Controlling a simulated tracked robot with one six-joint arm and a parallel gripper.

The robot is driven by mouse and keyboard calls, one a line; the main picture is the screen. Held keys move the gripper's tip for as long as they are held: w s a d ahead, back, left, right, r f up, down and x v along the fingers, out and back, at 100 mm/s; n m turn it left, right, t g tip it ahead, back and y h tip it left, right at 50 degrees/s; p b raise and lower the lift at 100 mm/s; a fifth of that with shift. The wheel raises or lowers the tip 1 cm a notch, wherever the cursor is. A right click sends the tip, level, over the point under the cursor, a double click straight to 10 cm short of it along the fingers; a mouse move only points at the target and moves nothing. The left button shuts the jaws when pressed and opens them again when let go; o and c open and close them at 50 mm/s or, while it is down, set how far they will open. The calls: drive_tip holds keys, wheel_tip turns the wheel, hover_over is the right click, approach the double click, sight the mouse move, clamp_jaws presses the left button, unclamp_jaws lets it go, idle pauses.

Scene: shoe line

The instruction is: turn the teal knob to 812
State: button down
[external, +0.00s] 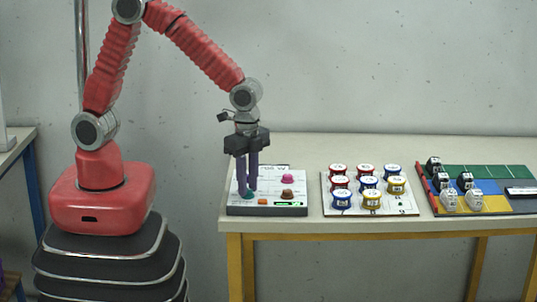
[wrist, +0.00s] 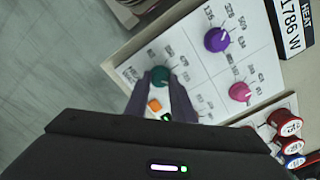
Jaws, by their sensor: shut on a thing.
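The teal knob (wrist: 160,75) sits on a white control panel (wrist: 190,62) in the wrist view. In the external view the panel (external: 268,188) lies at the left end of the table and the teal knob (external: 250,195) shows low at its front left. My gripper (external: 247,192) points straight down and is shut on the teal knob. In the wrist view its two dark fingers (wrist: 161,82) stand on either side of the knob. The numbers around the teal knob are too small and partly hidden, so its setting cannot be read.
A purple knob (wrist: 217,39), a pink knob (wrist: 240,92) and an orange button (wrist: 154,106) share the panel. A brown knob (external: 287,194) is near the lit green display (external: 288,203). To the right are several spools (external: 367,184) on a board and a coloured mat (external: 490,172).

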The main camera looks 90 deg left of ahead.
sight(248, 190)
drive_tip(key=shift+w+m, duration=0.1)
drive_tip(key=shift+m, duration=1.8)
drive_tip(key=c, duration=1.5)
unclamp_jaws()
wheel_tip(248, 190, up, 14)
drive_tip(key=shift+f, duration=0.15)
